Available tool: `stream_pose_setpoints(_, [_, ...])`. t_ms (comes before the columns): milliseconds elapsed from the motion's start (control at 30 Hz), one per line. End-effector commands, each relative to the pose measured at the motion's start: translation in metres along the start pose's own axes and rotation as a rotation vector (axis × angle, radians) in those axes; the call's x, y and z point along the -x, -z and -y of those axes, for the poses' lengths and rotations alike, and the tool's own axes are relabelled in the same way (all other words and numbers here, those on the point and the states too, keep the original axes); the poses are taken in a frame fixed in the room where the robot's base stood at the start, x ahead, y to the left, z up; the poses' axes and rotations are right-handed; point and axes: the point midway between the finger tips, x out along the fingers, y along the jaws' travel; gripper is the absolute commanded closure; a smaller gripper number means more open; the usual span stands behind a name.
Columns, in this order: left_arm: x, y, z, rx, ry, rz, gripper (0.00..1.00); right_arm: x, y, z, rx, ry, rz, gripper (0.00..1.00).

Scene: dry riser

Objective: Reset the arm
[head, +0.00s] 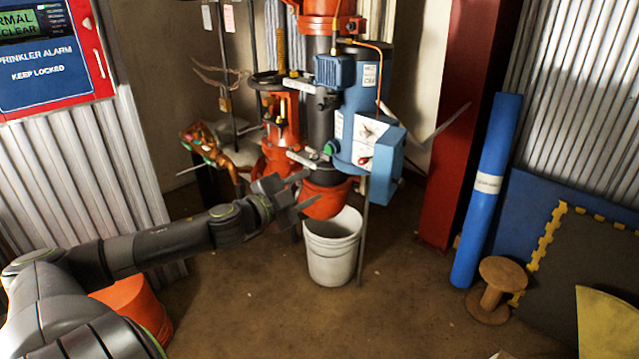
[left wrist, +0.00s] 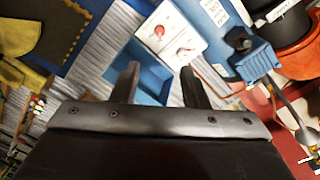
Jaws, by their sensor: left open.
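My left arm reaches in from the left in the head view. Its gripper (head: 302,190) is in front of the red and blue riser assembly, above and left of the white bucket's rim. The left wrist view shows its two dark fingers (left wrist: 160,85) apart with nothing between them. Beyond them is the blue control box (head: 374,150) with a white labelled panel, which also shows in the left wrist view (left wrist: 158,72). I cannot tell whether the fingers touch anything. My right gripper is not in view.
A white bucket (head: 333,250) stands on the floor under the riser. A red sprinkler alarm panel (head: 102,62) is at the upper left. An orange bucket (head: 135,305) is near my arm. A blue roll (head: 487,190) and a wooden spool (head: 493,290) stand at right. The middle floor is clear.

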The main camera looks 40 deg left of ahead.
Motion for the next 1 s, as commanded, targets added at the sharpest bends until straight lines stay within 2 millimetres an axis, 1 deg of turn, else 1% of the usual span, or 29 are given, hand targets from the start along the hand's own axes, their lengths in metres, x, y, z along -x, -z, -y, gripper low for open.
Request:
stream_pose_setpoints(267, [0.0,-0.002,-0.001,0.004,0.002,0.005,0.59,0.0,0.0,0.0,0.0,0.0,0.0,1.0])
stream_pose_setpoints(367, [0.003,-0.017,-0.009,0.035,0.014,0.045,0.59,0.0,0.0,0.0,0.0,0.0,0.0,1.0])
stream_pose_setpoints(467, [0.011,-0.05,-0.028,0.1,0.038,0.142,0.59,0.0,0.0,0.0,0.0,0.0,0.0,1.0])
stream_pose_setpoints(500, [0.017,-0.068,-0.04,0.134,0.048,0.198,0.59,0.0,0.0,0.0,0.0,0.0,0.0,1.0])
stream_pose_setpoints(567, [0.029,-0.096,-0.063,0.189,0.059,0.291,0.59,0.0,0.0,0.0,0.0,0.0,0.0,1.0])
stream_pose_setpoints(600, [0.038,-0.115,-0.081,0.227,0.062,0.358,0.59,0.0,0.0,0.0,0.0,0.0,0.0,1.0])
stream_pose_setpoints(667, [0.053,-0.14,-0.109,0.281,0.061,0.458,0.59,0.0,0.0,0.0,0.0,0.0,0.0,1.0])
stream_pose_setpoints(700, [0.065,-0.156,-0.129,0.317,0.055,0.526,0.59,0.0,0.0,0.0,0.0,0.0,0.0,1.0])
stream_pose_setpoints(767, [0.084,-0.176,-0.162,0.37,0.04,0.627,0.59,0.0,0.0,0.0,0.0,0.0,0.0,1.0])
stream_pose_setpoints(800, [0.098,-0.188,-0.185,0.405,0.025,0.695,0.59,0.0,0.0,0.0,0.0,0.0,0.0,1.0])
stream_pose_setpoints(867, [0.12,-0.201,-0.222,0.459,-0.003,0.796,0.59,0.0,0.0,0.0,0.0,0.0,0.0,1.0])
stream_pose_setpoints(900, [0.135,-0.208,-0.247,0.494,-0.026,0.862,0.59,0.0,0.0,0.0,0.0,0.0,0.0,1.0])
stream_pose_setpoints(967, [0.159,-0.214,-0.286,0.548,-0.069,0.96,0.59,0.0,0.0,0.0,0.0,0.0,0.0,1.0])
stream_pose_setpoints(1000, [0.175,-0.215,-0.311,0.584,-0.1,1.022,0.59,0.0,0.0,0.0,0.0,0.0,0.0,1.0])
